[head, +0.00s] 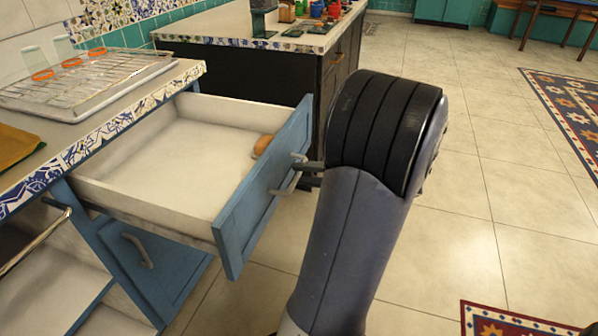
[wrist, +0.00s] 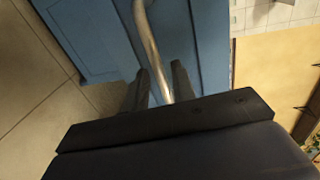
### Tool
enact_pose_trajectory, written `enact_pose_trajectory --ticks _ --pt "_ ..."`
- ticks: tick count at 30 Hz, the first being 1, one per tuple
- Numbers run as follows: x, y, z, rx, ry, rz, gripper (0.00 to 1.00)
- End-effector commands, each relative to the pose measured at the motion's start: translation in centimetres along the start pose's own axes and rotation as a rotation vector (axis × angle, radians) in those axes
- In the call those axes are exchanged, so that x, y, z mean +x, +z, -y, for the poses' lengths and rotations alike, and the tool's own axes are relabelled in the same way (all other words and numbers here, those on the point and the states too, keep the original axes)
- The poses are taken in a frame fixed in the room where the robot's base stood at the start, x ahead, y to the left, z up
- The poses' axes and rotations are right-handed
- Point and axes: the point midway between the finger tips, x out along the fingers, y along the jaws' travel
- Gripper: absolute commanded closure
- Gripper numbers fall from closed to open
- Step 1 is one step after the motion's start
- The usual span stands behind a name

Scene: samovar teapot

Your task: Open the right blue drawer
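The blue-fronted drawer (head: 262,193) is pulled far out of the counter in the head view, and its white inside shows. A small brown roundish thing (head: 262,146) lies in it near the front. The metal bar handle (head: 290,183) is on the blue front. My gripper (head: 310,172) is at this handle, mostly hidden behind my arm. In the wrist view, the handle (wrist: 148,40) runs between the two dark fingers of my gripper (wrist: 162,84). The fingers are apart with the bar between them; whether both press on it is unclear.
A blue cabinet door (head: 155,265) with a handle and open shelves are below the drawer. A tray of glasses (head: 85,78) stands on the tiled counter. A dark cabinet (head: 300,75) stands behind the drawer. The tiled floor (head: 480,200) at right is clear, with patterned rugs.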

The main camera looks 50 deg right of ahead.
Motion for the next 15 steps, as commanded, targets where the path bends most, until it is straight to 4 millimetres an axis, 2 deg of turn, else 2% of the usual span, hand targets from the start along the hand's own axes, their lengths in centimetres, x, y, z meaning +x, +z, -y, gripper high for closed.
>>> enact_pose_trajectory --ticks 3,9,15 --pt "-2.6 -0.1 0.2 0.002 0.001 -0.006 0.75" --pt "-6.4 0.0 0.2 0.003 0.001 -0.004 0.75" --pt "-8.5 0.0 0.1 0.001 0.000 0.000 0.75"
